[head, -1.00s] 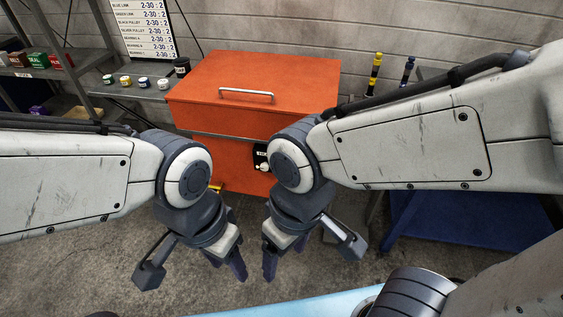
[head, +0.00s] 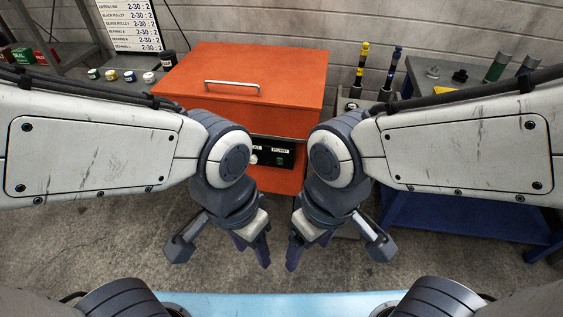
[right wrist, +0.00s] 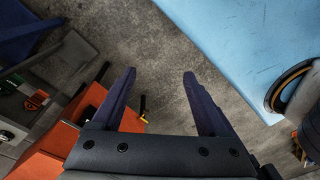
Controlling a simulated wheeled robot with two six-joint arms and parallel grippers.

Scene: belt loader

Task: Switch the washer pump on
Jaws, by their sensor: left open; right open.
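The orange washer (head: 240,75) stands ahead with its lid down and a metal handle on top. Its black control panel (head: 275,150) is on the front, between my two arms. A label reading PUMP is at the right and a partly hidden label ends in AT at the left. A dark knob sits under the PUMP label; its setting is too small to tell. My left gripper (head: 252,250) is open and empty, in front of and below the panel. My right gripper (head: 308,250) is open and empty beside it; its spread fingers show in the right wrist view (right wrist: 159,78).
A shelf with small paint-like pots (head: 130,76) is left of the washer. A blue-framed bench (head: 450,215) with dark and green cylinders stands at the right. Two banded rods (head: 360,70) stand behind. Concrete floor (head: 100,240) is clear in front. A light-blue surface is nearest me.

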